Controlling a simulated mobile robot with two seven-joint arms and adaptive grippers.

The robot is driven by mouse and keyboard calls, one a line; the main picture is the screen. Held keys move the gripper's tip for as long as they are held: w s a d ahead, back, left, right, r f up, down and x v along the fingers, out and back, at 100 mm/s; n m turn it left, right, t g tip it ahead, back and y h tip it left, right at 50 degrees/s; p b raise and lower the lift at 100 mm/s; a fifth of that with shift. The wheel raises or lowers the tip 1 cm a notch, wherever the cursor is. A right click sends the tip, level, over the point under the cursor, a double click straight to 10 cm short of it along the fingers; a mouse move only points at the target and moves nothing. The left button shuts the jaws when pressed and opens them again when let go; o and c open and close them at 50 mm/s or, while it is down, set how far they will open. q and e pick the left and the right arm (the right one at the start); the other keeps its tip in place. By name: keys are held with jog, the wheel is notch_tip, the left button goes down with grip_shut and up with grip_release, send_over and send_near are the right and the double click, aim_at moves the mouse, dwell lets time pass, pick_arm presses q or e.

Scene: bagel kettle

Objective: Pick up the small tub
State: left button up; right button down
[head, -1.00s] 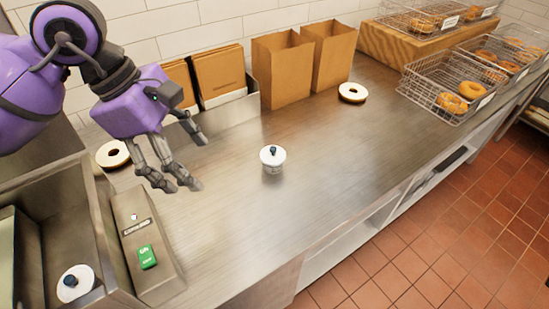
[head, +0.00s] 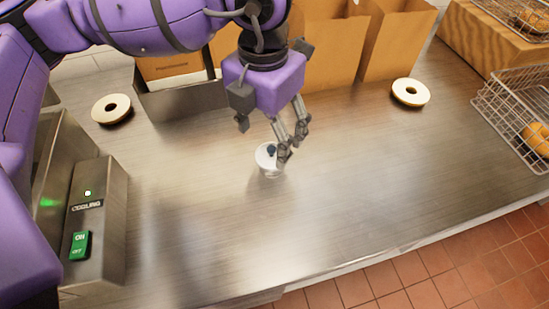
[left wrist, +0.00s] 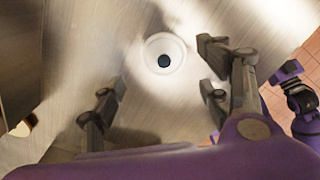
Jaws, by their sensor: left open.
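The small tub (head: 266,167) is white with a dark blue knob on top and stands upright on the steel counter. My left gripper (head: 291,147) is over it from behind and to the right, its fingers pointing down and partly covering the tub's right side. In the left wrist view, the tub (left wrist: 178,47) lies just beyond the spread fingers of my left gripper (left wrist: 161,77), and nothing is between them. Whether a finger touches the tub cannot be told.
Brown paper bags (head: 395,45) stand at the back. A wire basket (head: 515,105) is at right. A control box (head: 98,225) with a green switch is at left. The front counter is clear.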

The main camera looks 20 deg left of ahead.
aim_at(270, 147)
pick_arm(q)
jog(key=f, duration=0.7)
jog(key=shift+w+d+f, duration=0.2)
jog(key=shift+w, duration=0.05)
jog(key=shift+c, duration=0.6)
jog(key=c, duration=1.2)
